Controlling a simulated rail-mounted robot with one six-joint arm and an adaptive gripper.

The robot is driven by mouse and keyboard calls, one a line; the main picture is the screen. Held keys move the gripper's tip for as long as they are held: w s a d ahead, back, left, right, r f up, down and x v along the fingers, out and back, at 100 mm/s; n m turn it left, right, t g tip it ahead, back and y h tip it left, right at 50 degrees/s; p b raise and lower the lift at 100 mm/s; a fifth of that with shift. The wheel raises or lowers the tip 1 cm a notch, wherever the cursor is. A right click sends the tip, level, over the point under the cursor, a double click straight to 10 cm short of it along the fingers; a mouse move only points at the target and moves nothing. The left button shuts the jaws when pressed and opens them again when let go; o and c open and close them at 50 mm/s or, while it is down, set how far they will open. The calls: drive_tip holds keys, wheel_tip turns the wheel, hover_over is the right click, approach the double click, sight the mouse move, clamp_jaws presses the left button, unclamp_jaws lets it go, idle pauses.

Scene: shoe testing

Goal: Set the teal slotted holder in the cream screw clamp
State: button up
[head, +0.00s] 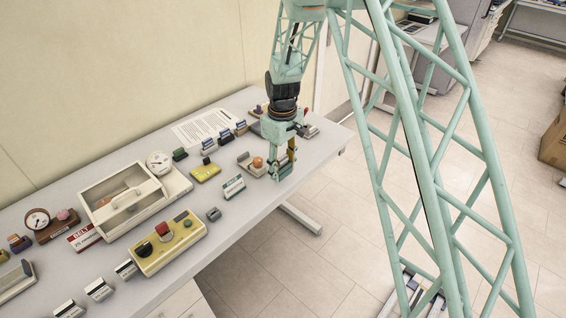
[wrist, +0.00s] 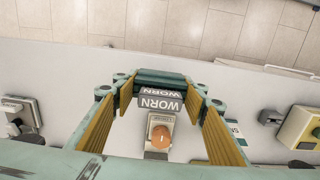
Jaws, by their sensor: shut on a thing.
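My gripper (head: 282,172) is low over the right end of the table. In the wrist view, my gripper (wrist: 160,92) has its yellow-padded fingers on either side of a teal bar-shaped piece, which I take for the teal slotted holder (wrist: 158,76). It is held between the fingertips, with grey "WORN" lettering beside it. A cream block with an orange knob, seemingly the cream screw clamp (wrist: 161,119), lies just below the lettering in that view. In the head view the clamp (head: 247,160) is left of my gripper. Whether holder and clamp touch cannot be told.
A white-and-teal label stand (head: 233,187) and a yellow block (head: 206,172) are nearby on the left. A yellow control box (head: 170,242) and a clear-lidded case (head: 128,198) stand farther left. The table's front edge (head: 300,184) is close to my gripper.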

drive_tip(key=shift+s+r, duration=0.2)
drive_tip(key=shift+s, duration=1.45)
drive_tip(key=shift+w, duration=0.1)
